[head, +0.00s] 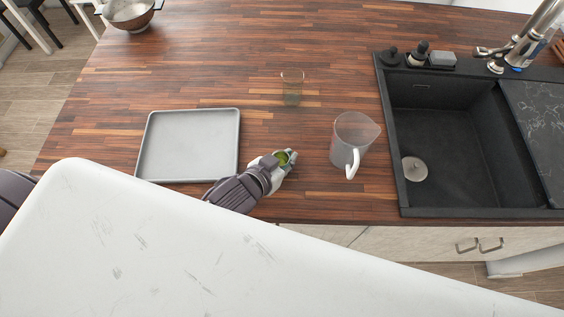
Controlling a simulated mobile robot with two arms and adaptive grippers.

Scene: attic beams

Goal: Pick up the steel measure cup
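A grey, see-through-looking measuring jug (352,132) with a white handle stands upright on the wooden counter, left of the sink. It is the only measure-like cup I can make out; I cannot tell if it is steel. My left gripper (287,161) is low over the counter, to the left of the jug and apart from it. A small round green thing (283,158) shows at its fingers; I cannot tell whether it is held or is part of the gripper. My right gripper is not in view.
A grey square tray (190,112) lies left of the gripper. A clear drinking glass (291,88) stands behind it. The black sink (450,150) with a tap (515,50) is at right. A metal colander (130,12) sits at the far left. The counter's middle is mostly free.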

